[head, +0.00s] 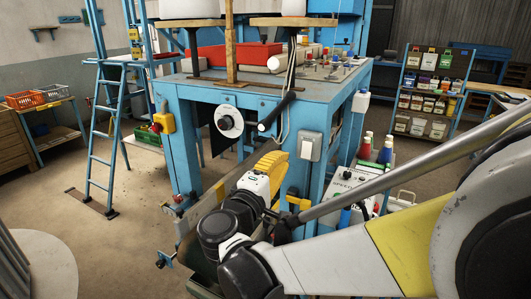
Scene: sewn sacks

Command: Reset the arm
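My arm reaches in from the right edge and bends at a dark joint at the bottom centre. From there it points up toward the front of a blue work frame (345,87). My gripper (277,160), with a white body and yellow ridged fingers, is at the end, in front of the frame's lower opening. The fingers overlap from this side, so I cannot tell whether they are open or shut. No held object is visible.
A blue ladder (104,125) stands left. Bottles (385,150) and a labelled box (343,184) stand right, behind my arm. A stocked shelf (434,88) is at the back right. Floor at left is mostly clear.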

